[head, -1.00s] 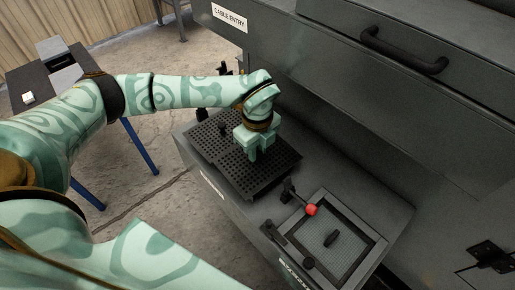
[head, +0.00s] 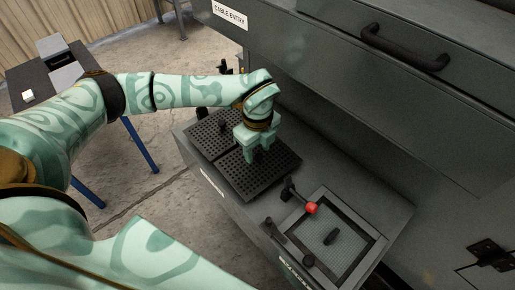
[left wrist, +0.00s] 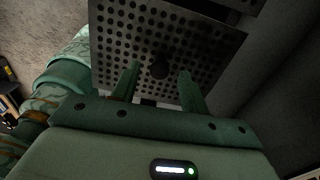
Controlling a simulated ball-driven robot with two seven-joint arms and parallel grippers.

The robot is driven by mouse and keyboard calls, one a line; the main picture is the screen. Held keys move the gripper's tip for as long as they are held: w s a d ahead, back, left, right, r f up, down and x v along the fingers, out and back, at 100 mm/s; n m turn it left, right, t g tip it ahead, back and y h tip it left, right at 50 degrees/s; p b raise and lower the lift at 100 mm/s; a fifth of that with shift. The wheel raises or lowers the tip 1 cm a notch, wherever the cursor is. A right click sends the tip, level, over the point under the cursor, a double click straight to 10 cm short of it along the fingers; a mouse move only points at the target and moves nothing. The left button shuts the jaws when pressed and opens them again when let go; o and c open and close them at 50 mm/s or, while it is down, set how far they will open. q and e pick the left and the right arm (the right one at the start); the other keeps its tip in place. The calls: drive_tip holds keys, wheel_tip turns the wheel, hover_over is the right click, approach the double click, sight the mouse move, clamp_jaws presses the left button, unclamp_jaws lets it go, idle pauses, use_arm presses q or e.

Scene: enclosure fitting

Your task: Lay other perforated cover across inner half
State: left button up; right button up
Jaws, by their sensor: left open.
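Two dark perforated covers lie side by side on the grey ledge in the head view. The farther one (head: 213,135) has a black knob at its middle. The nearer one (head: 250,182) is partly hidden by my left gripper (head: 257,156). The nearer cover lies flat, with a thin seam between the two. My left gripper points down over it, its fingers open. In the left wrist view the cover (left wrist: 115,42) fills the top, and its black knob (left wrist: 159,69) shows between the two spread fingertips (left wrist: 158,80). My right gripper is not in view.
A framed mesh panel (head: 331,238) with a dark handle sits to the right on the ledge, beside a lever with a red knob (head: 311,207). A tall grey cabinet (head: 400,110) rises behind. A dark table (head: 55,85) stands at far left.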

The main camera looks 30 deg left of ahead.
sight(258, 155)
use_arm(q)
wheel_tip(258, 155, up, 8)
drive_tip(key=p, duration=0.1)
drive_tip(key=shift+p, duration=0.35)
